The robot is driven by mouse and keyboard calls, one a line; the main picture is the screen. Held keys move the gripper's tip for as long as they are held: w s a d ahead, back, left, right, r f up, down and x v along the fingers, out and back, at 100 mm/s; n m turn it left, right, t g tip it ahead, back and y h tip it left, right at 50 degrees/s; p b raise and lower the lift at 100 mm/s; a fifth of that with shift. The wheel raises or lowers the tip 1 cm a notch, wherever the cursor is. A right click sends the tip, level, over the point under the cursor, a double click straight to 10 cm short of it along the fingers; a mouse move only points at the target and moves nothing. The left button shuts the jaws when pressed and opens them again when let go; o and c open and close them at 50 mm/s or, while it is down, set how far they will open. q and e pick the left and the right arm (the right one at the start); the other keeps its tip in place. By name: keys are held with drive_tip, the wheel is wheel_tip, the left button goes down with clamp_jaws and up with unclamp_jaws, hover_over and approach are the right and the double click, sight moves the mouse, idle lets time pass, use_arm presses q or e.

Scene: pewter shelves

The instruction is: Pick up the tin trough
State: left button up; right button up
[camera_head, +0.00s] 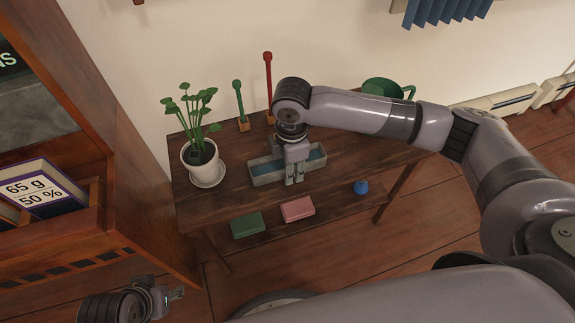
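The tin trough (268,179) is a long grey open box with a blue inside. It sits on the dark wooden table (350,150), to the right of the potted plant. My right gripper (294,181) points down at the trough's front side, and its fingers overlap the front wall in the picture. The fingers look close together, but I cannot tell whether they grip the wall. The gripper and wrist hide the middle of the trough. My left gripper (178,294) is low at the bottom left, far from the trough; its finger opening is unclear.
A potted plant (203,157) stands left of the trough. Behind are a green post (239,103) and a red post (268,75). A green mug (381,88) is at the back right. A green box (247,225), pink box (298,208) and blue object (361,187) lie lower in front.

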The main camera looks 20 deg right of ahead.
clamp_jaws()
idle(0.7)
